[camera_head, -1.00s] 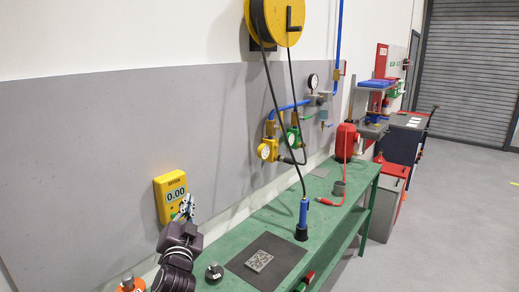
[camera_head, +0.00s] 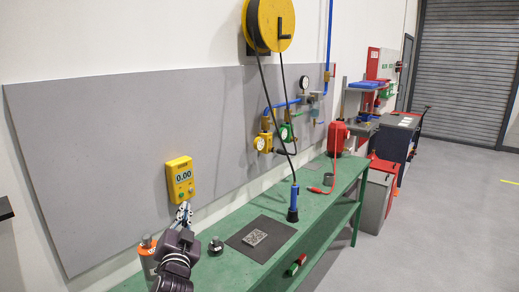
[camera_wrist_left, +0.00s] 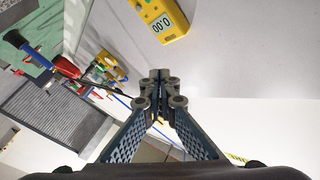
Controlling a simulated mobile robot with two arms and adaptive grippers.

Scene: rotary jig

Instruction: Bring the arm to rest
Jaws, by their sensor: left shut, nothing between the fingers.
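My left arm comes up from the bottom edge in the head view. My left gripper (camera_head: 184,212) is above the back edge of the green bench (camera_head: 213,259), just below a yellow box with a 0.00 display (camera_head: 181,179) on the grey wall panel. Its fingers are shut and empty. In the left wrist view the gripper's fingertips (camera_wrist_left: 160,78) meet in the middle, and the yellow display box (camera_wrist_left: 160,18) shows above them, apart from them. My right gripper is not in view.
On the bench are a dark mat (camera_head: 261,237) with a grey patterned plate (camera_head: 254,238), a dark knob-like weight (camera_head: 216,246), an orange-and-grey cylinder (camera_head: 148,256) and a blue-handled tool (camera_head: 293,204) on a cable from the yellow reel (camera_head: 269,25). Open floor lies at right.

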